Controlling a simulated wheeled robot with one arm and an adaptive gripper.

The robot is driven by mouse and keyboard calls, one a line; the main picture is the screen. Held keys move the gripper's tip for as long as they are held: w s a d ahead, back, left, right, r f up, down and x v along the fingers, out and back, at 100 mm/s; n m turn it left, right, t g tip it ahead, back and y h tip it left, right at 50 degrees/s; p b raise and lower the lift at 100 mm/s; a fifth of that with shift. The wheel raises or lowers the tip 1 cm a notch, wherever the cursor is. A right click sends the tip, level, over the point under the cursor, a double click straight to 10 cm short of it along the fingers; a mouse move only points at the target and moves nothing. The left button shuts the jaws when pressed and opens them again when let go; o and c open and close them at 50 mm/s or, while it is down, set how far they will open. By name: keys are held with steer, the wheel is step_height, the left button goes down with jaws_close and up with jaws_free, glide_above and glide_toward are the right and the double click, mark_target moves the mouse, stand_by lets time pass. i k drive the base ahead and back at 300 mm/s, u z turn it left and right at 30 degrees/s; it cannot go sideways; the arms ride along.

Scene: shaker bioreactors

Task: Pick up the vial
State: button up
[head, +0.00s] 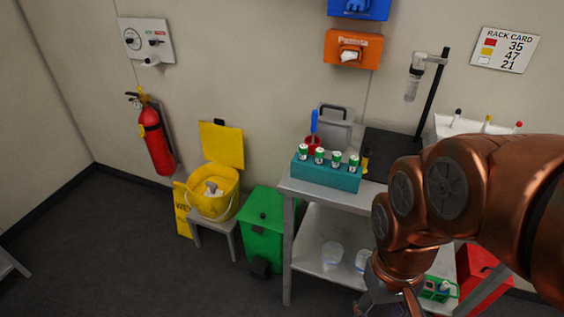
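Several white vials with green caps, one of them this vial (320,156), stand upright in a teal rack (326,176) on the left part of the steel bench top. Which one the task means I cannot tell. My gripper (384,300) hangs at the bottom edge of the head view, to the right of and below the rack in the picture, apart from the vials. It is small and partly cut off, so its fingers cannot be read. A green tray (436,295) with small items sits on the lower shelf, just right of the gripper.
A red cup (313,143) with a blue tool, a grey container (335,128) and a stand (433,95) are behind the rack. Clear cups (331,254) are on the lower shelf (306,262). A green bin (263,225) and yellow bucket (212,194) stand left. Floor at left is open.

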mark_target(320, 152)
steer(key=z, duration=0.45)
steer(key=k, duration=1.1)
steer(key=u, duration=0.7)
steer(key=i, duration=0.85)
steer(key=u, duration=0.75)
